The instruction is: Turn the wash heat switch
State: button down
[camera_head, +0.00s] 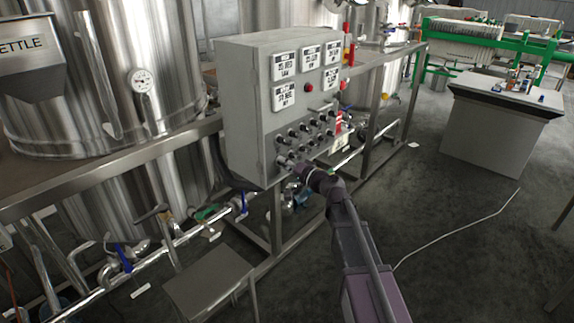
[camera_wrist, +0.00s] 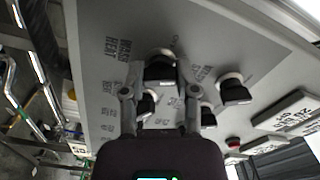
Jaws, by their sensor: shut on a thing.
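The grey control panel (camera_head: 245,110) carries rows of black rotary switches (camera_head: 305,132) on its front. My gripper (camera_head: 291,165) is at the lower left of these rows and hides the switch there. In the wrist view my gripper (camera_wrist: 160,80) has one finger on each side of a black switch knob (camera_wrist: 160,70) with a pale collar, and is shut on it. A printed label (camera_wrist: 118,47) beside this knob seems to end in HEAT; its first word is hard to read. The knob's exact angle is hard to tell.
Other knobs (camera_wrist: 233,90) sit close by in the wrist view. White label plates (camera_head: 284,66) and red buttons are higher on the panel. A steel kettle (camera_head: 150,70) and pipes stand left. The floor (camera_head: 450,210) to the right is mostly clear.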

jog(key=shift+a, duration=0.1)
dwell(0.4)
jog(key=shift+c, duration=1.8)
grip_release()
jog(key=v, duration=1.2)
